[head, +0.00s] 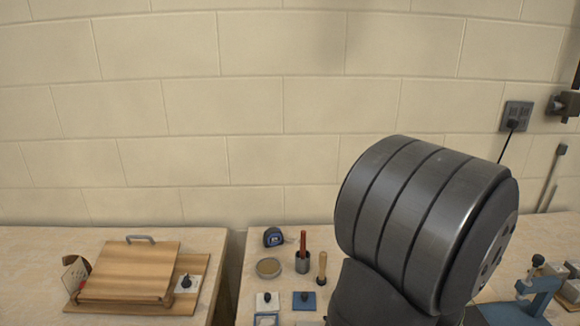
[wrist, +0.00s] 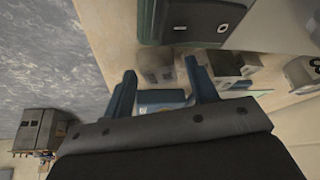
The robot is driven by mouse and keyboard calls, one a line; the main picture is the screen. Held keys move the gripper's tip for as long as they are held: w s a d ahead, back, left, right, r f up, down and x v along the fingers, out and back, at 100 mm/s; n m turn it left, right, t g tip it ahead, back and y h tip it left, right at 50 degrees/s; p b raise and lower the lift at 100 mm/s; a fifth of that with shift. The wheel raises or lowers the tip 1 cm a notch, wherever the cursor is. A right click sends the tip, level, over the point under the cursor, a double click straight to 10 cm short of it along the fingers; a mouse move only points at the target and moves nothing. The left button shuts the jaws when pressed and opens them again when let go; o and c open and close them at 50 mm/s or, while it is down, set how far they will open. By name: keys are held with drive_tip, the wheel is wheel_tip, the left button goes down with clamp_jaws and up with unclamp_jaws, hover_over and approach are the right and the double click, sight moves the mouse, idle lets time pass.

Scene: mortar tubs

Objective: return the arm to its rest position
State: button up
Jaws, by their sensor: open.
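My gripper (wrist: 160,70) shows in the wrist view, its two blue-grey fingers spread well apart. A small blue and whitish item (wrist: 160,97) appears between the finger bases, partly cut off by the dark gripper body; it looks to lie beyond the fingers, but its distance is unclear. In the head view a thick, dark, ribbed link of my arm fills the right centre, and the gripper itself is out of sight there.
In the head view, a wooden press-like board (head: 130,270) lies on the left bench. A tape measure (head: 273,237), round tin (head: 268,267), dark cup (head: 302,262) and blue tile (head: 304,300) are left of my arm. A blue clamp-like stand (head: 535,295) is right of it. A block wall stands behind.

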drive_tip(key=shift+a+r, duration=0.15)
drive_tip(key=shift+r, duration=0.45)
drive_tip(key=v, duration=1.1)
drive_tip(key=x, duration=1.2)
drive_tip(key=r, duration=0.2)
drive_tip(key=s+r, duration=0.1)
drive_tip(key=r, duration=0.1)
drive_tip(key=shift+r, duration=0.25)
drive_tip(key=s+r, duration=0.6)
drive_tip(key=s, duration=0.5)
drive_tip(key=w+d+r+m, duration=0.2)
drive_tip(key=w+d, duration=0.4)
drive_tip(key=d, duration=0.2)
drive_tip(key=shift+d+g, duration=0.35)
drive_tip(key=shift+g, duration=0.05)
